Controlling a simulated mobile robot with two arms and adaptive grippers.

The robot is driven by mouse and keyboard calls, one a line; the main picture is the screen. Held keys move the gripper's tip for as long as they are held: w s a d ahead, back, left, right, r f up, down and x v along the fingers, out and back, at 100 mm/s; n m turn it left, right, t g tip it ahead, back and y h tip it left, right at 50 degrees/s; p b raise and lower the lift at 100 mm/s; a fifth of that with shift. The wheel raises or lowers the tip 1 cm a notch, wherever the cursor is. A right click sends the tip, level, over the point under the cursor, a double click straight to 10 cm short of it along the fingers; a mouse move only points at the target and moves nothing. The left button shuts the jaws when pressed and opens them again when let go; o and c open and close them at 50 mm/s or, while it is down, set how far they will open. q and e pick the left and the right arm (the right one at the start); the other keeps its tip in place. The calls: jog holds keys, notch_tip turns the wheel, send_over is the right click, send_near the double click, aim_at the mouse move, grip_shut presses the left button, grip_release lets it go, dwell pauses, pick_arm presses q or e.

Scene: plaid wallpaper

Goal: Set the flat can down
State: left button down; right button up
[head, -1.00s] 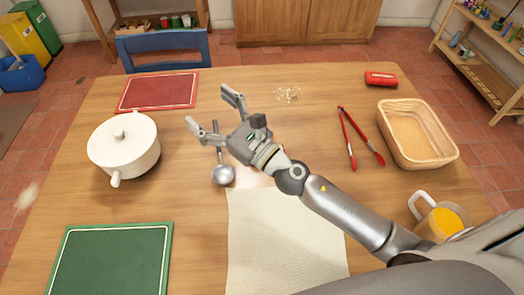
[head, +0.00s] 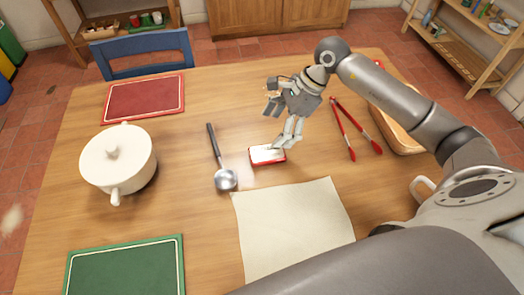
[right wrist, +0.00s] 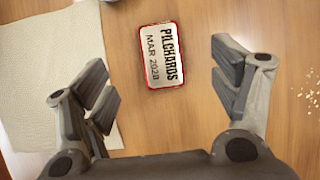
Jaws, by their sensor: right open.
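The flat can (head: 267,155) is a small red-edged tin with a pale label. It lies flat on the wooden table between the ladle and the tongs. My right gripper (head: 276,120) is open and empty, above and just behind the can in the head view. It also shows in the right wrist view (right wrist: 163,88), with its fingers spread wide. My left gripper is not in view.
A ladle (head: 222,178) lies left of the can and red tongs (head: 345,128) lie right. A cream cloth (head: 295,225) is in front. A white pot (head: 117,160), red mat (head: 144,98) and green mat (head: 125,268) are left. A basket (head: 387,115) is partly hidden behind my arm.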

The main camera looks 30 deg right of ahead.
jog(key=d, duration=0.2)
jog(key=h, duration=0.1)
send_over(268, 152)
jog(key=d, duration=0.3)
jog(key=shift+m, duration=0.3)
jog(key=f, duration=0.4)
jog(key=shift+s+a+f+p, duration=0.2)
jog(key=shift+f+p, duration=0.2)
jog(key=x, duration=0.2)
jog(key=p+x, duration=0.1)
jog(key=x, duration=0.2)
jog(key=shift+s+a+r, duration=0.1)
jog(key=shift+s+a, duration=0.05)
jog(key=shift+a, duration=0.05)
jog(key=shift+f, duration=0.45)
jog(key=c, duration=1.3)
